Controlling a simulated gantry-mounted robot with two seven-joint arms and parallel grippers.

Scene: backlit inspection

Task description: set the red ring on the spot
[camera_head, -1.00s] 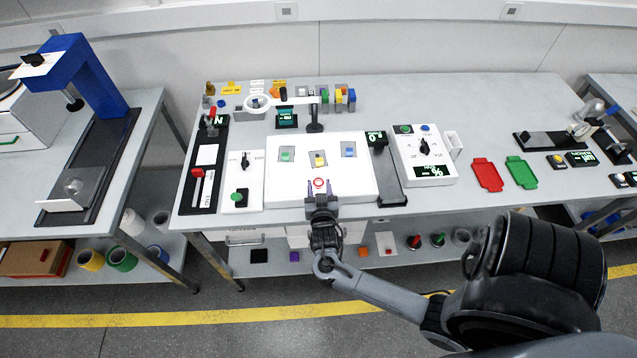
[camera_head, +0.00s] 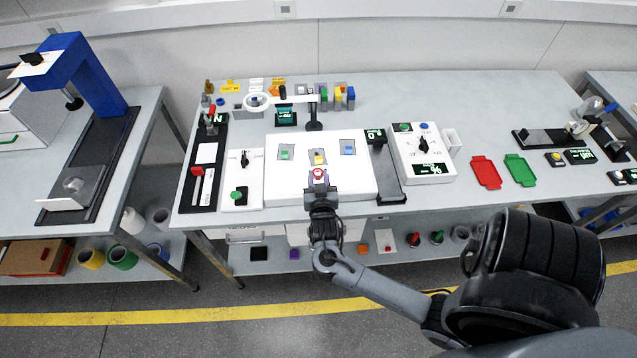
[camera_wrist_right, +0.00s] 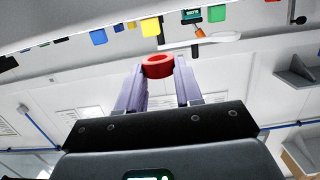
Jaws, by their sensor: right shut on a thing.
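The red ring (camera_head: 318,173) is at the front middle of the white light panel (camera_head: 285,190). My right gripper (camera_head: 319,181) is shut on it, coming from the front edge. In the right wrist view the ring (camera_wrist_right: 157,66) sits between the two pale fingertips (camera_wrist_right: 158,75). I cannot tell how far it is above the panel. Grey squares on the panel carry a green block (camera_head: 285,153), a yellow block (camera_head: 319,158) and a blue block (camera_head: 347,150). I cannot tell which mark is the spot. My left gripper is not in view.
A magnifier on a stand (camera_head: 314,125) rises behind the panel. Red (camera_head: 486,172) and green trays (camera_head: 520,170) lie farther right.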

